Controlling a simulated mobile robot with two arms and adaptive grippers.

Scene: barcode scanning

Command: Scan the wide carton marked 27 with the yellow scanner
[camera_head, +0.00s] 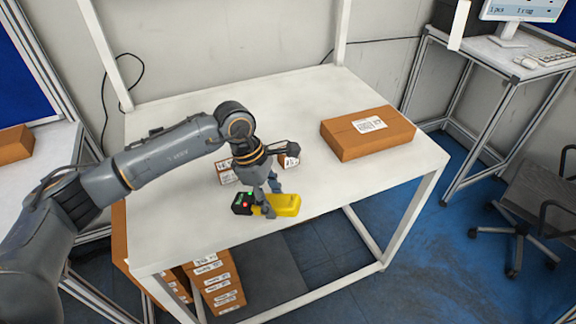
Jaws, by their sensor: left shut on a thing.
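The yellow scanner (285,205) with its black head (243,204) is near the front edge of the white table. Small red and green lights show on the head. My left gripper (269,200) points down and is shut on the scanner; I cannot tell whether the scanner touches the table. A wide brown carton (345,148) lies flat at the right of the table, apart from the gripper, with a white label (369,125) on its top. The number on the label is too small to read. My right gripper is not in view.
Small labelled boxes (228,177) stand behind my left gripper, partly hidden by it. The table (180,240) is clear between scanner and wide carton. More cartons (215,285) sit beneath. A desk with a monitor (522,10) and a chair (535,195) stand at right.

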